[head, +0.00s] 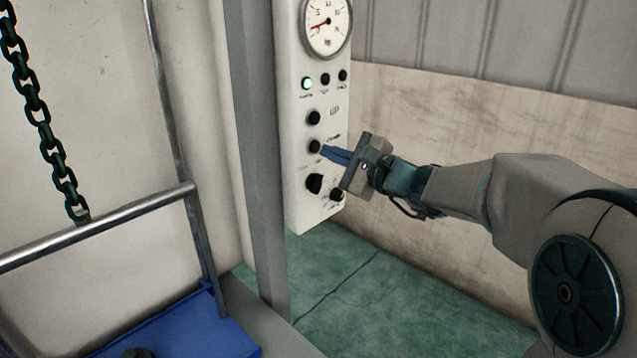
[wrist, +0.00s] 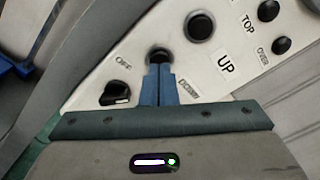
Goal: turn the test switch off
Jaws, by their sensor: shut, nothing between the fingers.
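The white control panel (head: 310,130) stands upright at the centre of the head view. Low on it is a black rotary knob (head: 314,184), and a smaller black knob (head: 337,194) sits to its lower right; their labels are too small there. In the wrist view a black knob (wrist: 115,94) with a white mark shows near an "OFF" label. I cannot tell which knob is the test switch. My gripper (head: 326,152) is shut and empty. Its blue fingertips (wrist: 159,68) are at a black round button (wrist: 158,55) above the rotary knob; whether they touch is unclear.
Another black button (head: 313,117) beside "UP" sits higher. A green lamp (head: 306,84) is lit below the gauge (head: 327,24). A grey post (head: 255,150) stands left of the panel. A chain (head: 45,130) and metal rail (head: 100,228) are further left. Green floor lies below.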

